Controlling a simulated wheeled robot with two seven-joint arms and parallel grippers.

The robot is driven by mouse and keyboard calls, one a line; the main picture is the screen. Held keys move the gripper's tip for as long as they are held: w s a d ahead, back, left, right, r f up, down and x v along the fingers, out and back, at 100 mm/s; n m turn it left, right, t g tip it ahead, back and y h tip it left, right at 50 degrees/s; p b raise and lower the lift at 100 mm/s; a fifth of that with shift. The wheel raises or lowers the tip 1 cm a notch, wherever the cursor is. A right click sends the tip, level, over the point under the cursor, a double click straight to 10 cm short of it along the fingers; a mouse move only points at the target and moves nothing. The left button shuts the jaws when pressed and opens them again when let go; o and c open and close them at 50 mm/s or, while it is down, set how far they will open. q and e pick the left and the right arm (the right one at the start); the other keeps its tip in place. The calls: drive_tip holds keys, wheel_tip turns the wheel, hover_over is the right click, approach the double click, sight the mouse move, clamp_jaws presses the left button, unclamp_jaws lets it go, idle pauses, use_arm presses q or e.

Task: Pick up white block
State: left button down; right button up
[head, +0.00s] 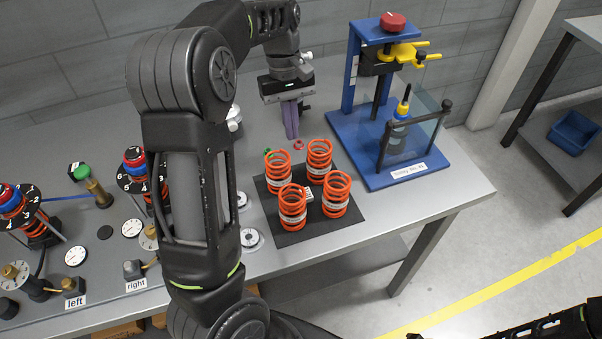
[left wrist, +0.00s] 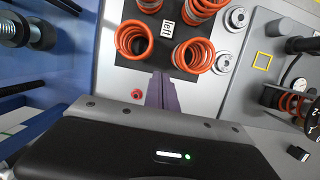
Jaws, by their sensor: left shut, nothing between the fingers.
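The white block (head: 309,195) sits on a dark mat among the orange springs, partly hidden by the coils in the head view. In the left wrist view the white block (left wrist: 167,29) shows its top face with the word "left" on it. My left gripper (head: 291,136) points down behind the mat, off the block. Its purple fingers (left wrist: 161,92) are closed together and empty, with the tips near the mat's edge. My right gripper is not visible; only a dark part of my right arm shows at the lower right of the head view.
Orange springs (head: 336,195) stand around the block on the dark mat (head: 350,213). A small red ring (head: 299,145) lies by the left fingers. A blue press fixture (head: 372,178) stands to the right. Dials and gauges (head: 75,256) fill the table's left side.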

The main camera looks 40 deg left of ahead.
use_arm(q)
drive_tip(key=b+x, duration=0.1)
drive_tip(key=x, duration=0.8)
drive_tip(key=shift+s+d+f, duration=0.1)
drive_tip(key=shift+s+f, duration=0.05)
drive_tip(key=shift+f, duration=0.25)
drive_tip(key=s+d, duration=0.1)
drive_tip(key=s+d+p, duration=0.1)
drive_tip(key=shift+d+r, duration=0.2)
drive_tip(key=shift+d, duration=0.2)
drive_tip(key=shift+d+f, duration=0.15)
drive_tip(key=shift+d, duration=0.05)
drive_tip(key=shift+s, duration=0.1)
